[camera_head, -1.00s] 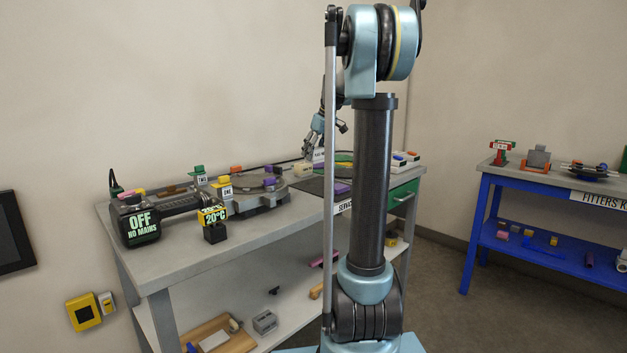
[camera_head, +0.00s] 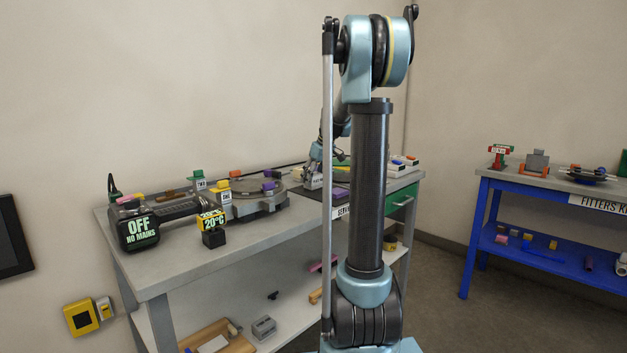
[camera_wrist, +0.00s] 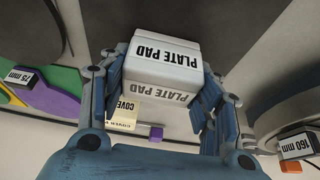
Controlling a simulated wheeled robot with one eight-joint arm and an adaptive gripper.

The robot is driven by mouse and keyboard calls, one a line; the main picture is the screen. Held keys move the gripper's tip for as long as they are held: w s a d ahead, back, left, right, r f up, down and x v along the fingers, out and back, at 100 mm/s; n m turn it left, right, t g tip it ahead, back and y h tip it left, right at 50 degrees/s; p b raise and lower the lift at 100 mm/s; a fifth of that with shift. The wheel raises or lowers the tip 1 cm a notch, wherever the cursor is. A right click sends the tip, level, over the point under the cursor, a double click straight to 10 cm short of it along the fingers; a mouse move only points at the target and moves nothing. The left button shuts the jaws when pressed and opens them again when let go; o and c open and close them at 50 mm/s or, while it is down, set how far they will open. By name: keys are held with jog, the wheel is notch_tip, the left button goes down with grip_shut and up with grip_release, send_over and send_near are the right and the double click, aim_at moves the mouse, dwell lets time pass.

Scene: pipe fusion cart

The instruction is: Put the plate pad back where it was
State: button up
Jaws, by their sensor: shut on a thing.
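The plate pad (camera_wrist: 160,75) is a white block with black "PLATE PAD" lettering, large in the wrist view. My gripper (camera_wrist: 168,100) is shut on it, with blue fingers on both sides. In the head view my gripper (camera_head: 314,176) is low over the far part of the grey bench, right of the round heater plate. A pale block there is mostly hidden by my arm. Whether the pad touches the bench top cannot be told.
A cream block labelled "COVER" (camera_wrist: 124,116) and a purple block (camera_wrist: 156,132) lie close by the pad. A "75 mm" tag (camera_wrist: 18,80) on green and purple pieces is at left; a "160 mm" tag (camera_wrist: 297,146) is at right. The round plate (camera_head: 262,186) stands on the grey bench (camera_head: 165,262).

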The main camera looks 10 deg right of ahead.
jog(key=o, duration=1)
jog(key=shift+o, duration=0.2)
jog(key=v, duration=1.2)
jog(key=s+a+f+m, duration=0.1)
jog(key=s+f, duration=0.2)
jog(key=s, duration=0.4)
jog(key=s+a+f+m+h, duration=0.1)
jog(key=s+f, duration=0.3)
jog(key=s, duration=0.4)
jog(key=s+a+f+m, duration=0.1)
jog(key=s+f, duration=0.3)
jog(key=s, duration=0.4)
jog(key=shift+a+g, duration=0.2)
jog(key=shift+g, duration=0.2)
jog(key=s+f+m+h, duration=0.1)
jog(key=s+f+m, duration=0.3)
jog(key=s+f, duration=1.3)
jog(key=shift+s+d+g+h, duration=0.25)
jog(key=shift+s+g+h, duration=0.05)
jog(key=shift+h, duration=0.1)
